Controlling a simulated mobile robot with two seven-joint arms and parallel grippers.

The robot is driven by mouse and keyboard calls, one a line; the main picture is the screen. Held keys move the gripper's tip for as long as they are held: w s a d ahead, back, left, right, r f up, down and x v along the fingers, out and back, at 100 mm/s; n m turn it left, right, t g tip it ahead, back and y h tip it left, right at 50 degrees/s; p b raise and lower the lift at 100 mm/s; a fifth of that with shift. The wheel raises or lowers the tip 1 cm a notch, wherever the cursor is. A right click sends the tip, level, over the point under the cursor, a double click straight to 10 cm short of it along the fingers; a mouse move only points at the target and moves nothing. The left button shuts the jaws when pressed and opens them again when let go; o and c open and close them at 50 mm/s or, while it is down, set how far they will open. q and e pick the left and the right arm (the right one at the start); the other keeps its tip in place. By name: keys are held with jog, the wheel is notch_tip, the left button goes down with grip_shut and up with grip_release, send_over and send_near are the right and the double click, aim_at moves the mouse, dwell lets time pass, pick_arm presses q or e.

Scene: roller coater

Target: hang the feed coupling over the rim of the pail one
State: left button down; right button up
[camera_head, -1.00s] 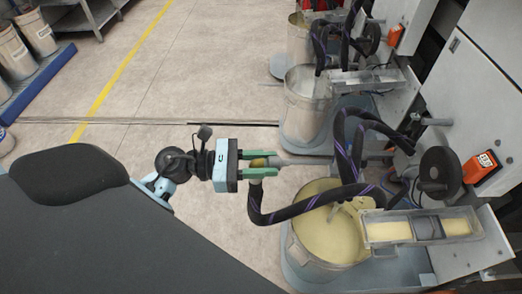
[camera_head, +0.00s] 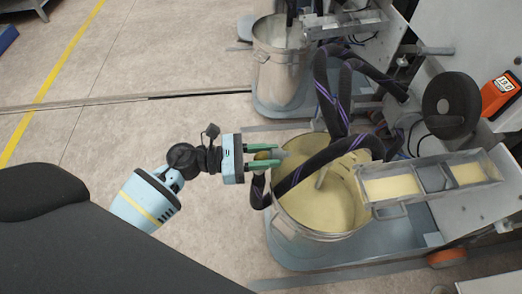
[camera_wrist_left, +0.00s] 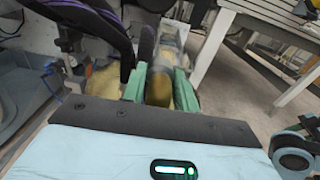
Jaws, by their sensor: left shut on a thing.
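My left gripper (camera_head: 262,155) has green fingers shut on the feed coupling (camera_head: 269,154), a small brass and grey end piece. In the left wrist view the coupling (camera_wrist_left: 159,86) lies between the two fingers (camera_wrist_left: 160,88). A dark hose with purple stripes loops close beside it. The near metal pail (camera_head: 306,228) holds yellow liquid, and the gripper is at the upper left of its rim. The coupling appears held near the rim; whether it touches is unclear. The hose crosses over the pail's opening and hides part of the rim. My right gripper is not in view.
A roller trough (camera_head: 430,184) juts over the pail's right side from the machine. A black handwheel (camera_head: 451,104) stands behind it. A second pail (camera_head: 279,75) stands farther back. Floor on the left is clear.

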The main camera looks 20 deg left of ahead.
pick_arm(q)
jog(key=shift+w+d+f+b, duration=0.1)
jog(key=shift+w+f+b, duration=0.1)
jog(key=shift+f, duration=0.3)
jog(key=shift+w+d+f+b, duration=0.1)
jog(key=shift+f+b, duration=0.05)
jog(key=shift+f, duration=0.35)
jog(key=shift+w+f, duration=0.1)
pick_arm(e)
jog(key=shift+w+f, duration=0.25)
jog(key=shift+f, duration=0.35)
